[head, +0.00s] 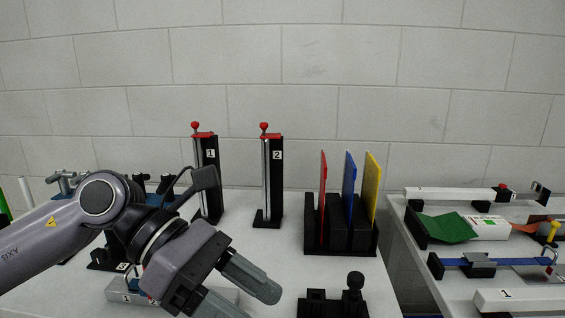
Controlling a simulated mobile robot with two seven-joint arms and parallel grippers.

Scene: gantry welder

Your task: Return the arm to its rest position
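My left arm (40,245) comes in from the left edge and reaches over the white table. Its gripper (252,301) points down and to the right near the front of the table. The two grey fingers are apart, with nothing seen between them. The gripper's lower finger runs to the bottom edge of the picture. My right arm and gripper are not in view.
Behind the gripper stand black posts with red knobs, post 1 (211,178) and post 2 (274,180). A black rack (340,238) holds red, blue and yellow plates. A black block with a knob (355,282) sits right of the gripper. Another table (405,265) stands right.

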